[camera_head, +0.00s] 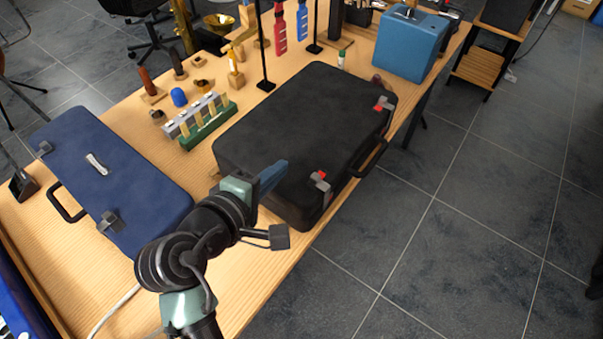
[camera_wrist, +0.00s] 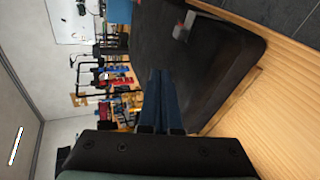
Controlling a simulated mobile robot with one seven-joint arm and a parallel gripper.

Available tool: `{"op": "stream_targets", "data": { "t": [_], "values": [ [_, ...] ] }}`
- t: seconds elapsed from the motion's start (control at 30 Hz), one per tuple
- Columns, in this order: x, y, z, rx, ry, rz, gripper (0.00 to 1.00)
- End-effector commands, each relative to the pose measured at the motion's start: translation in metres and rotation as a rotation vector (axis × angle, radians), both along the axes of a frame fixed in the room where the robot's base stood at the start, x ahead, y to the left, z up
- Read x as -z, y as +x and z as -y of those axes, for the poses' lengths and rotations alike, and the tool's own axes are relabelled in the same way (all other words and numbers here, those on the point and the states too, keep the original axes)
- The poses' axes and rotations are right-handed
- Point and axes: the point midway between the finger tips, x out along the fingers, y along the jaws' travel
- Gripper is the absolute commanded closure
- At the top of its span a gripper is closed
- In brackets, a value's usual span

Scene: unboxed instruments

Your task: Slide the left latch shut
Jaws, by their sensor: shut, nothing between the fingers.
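A black case (camera_head: 300,120) lies closed-lidded on the wooden table. Two grey latches with red marks sit on its handle side: the left latch (camera_head: 319,181) is nearer me, and the other latch (camera_head: 384,103) is farther back to the right. In the wrist view one latch (camera_wrist: 182,28) shows beyond my fingers on the dark case (camera_wrist: 215,65); I cannot tell which one. My gripper (camera_head: 280,168) has blue fingers, shut and empty, over the case's near end, left of the left latch and apart from it. The fingers also show in the wrist view (camera_wrist: 162,80).
A blue case (camera_head: 125,175) with two latches lies left of my arm. A green-based rack (camera_head: 208,128), a stand (camera_head: 265,85) and small instruments stand behind the black case. A blue box (camera_head: 410,45) is at the back right. The table edge runs close along the black case's handle side.

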Motion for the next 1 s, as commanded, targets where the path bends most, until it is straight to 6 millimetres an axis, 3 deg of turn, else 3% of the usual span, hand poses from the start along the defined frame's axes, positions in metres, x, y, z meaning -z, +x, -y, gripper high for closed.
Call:
{"op": "stream_targets", "data": {
  "t": [0.03, 0.2, 0.4, 0.5, 0.7, 1.0],
  "values": [
    [0.013, -0.013, -0.005, -0.028, -0.138, -0.070, 1.00],
    [0.040, -0.054, -0.013, -0.109, -0.621, -0.259, 1.00],
    [0.048, -0.097, -0.027, -0.179, -1.120, -0.407, 1.00],
    [0.047, -0.112, -0.033, -0.191, -1.288, -0.446, 1.00],
    [0.044, -0.124, -0.039, -0.195, -1.435, -0.474, 1.00],
    [0.044, -0.125, -0.039, -0.194, -1.440, -0.475, 1.00]
  ]
}}
